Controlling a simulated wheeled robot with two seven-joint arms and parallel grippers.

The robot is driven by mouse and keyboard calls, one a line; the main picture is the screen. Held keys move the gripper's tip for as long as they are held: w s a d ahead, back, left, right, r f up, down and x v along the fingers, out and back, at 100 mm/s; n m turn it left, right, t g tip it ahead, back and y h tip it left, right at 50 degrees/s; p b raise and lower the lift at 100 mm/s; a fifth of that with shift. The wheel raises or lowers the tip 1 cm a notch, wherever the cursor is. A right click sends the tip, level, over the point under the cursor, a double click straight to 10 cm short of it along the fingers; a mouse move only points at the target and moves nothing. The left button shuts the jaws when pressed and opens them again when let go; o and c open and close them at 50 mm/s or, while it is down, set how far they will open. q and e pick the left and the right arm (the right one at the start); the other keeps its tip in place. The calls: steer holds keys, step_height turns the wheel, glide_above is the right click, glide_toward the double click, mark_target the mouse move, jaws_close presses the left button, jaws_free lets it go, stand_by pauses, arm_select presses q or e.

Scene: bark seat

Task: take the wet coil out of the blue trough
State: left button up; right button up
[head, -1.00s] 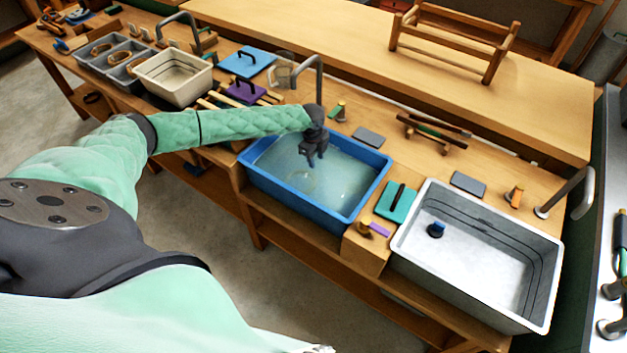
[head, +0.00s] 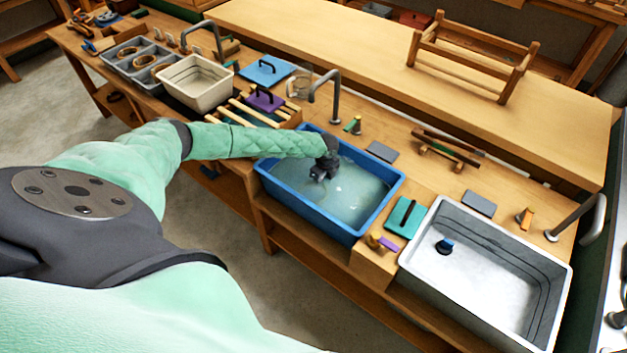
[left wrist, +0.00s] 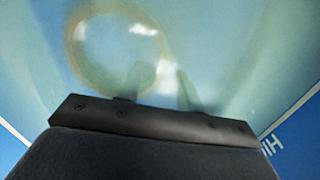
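The blue trough (head: 310,208) is set in the bench and holds cloudy water. The wet coil (left wrist: 72,45) shows in the left wrist view as a pale tan ring under the water, blurred, at upper left. My left gripper (head: 321,176) reaches down into the trough at the water. In the left wrist view its two fingers (left wrist: 158,85) look apart, with the left one overlapping the coil's near edge in the picture. I cannot tell whether it touches the coil. My right gripper is not in view.
A grey trough (head: 420,268) with a dark blue plug is to the right. A teal board (head: 405,217) lies between the troughs. A curved tap (head: 333,95) rises behind the blue trough. Wooden slats (head: 247,115) and a cream basin (head: 193,85) are to the left.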

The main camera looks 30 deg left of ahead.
arm_select(q)
steer(key=shift+f, duration=0.4)
jaws_close()
steer(key=shift+r, duration=0.1)
